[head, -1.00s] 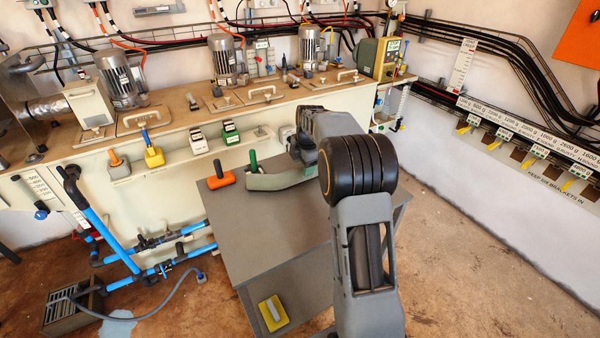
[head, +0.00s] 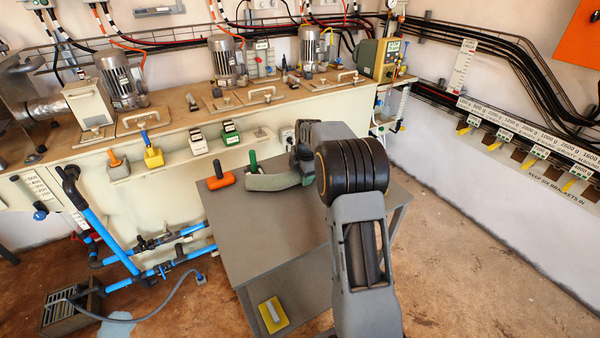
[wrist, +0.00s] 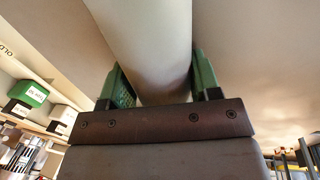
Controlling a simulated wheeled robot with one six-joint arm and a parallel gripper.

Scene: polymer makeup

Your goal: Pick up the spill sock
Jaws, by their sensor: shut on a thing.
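The spill sock (head: 268,182) is a thick, pale grey, tube-like roll at the back of the grey table. My gripper (head: 303,168) is at its right end, partly hidden behind my own arm. In the wrist view the sock (wrist: 150,45) runs between the two green fingers of my gripper (wrist: 163,85), which press on it from both sides. I cannot tell whether the sock touches the table or is slightly above it.
On the grey table (head: 265,240), an orange block with a dark handle (head: 221,181) and a green upright handle (head: 253,162) stand close to the sock. A bench with motors (head: 222,58) is behind. A yellow pad (head: 272,313) lies on the lower shelf.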

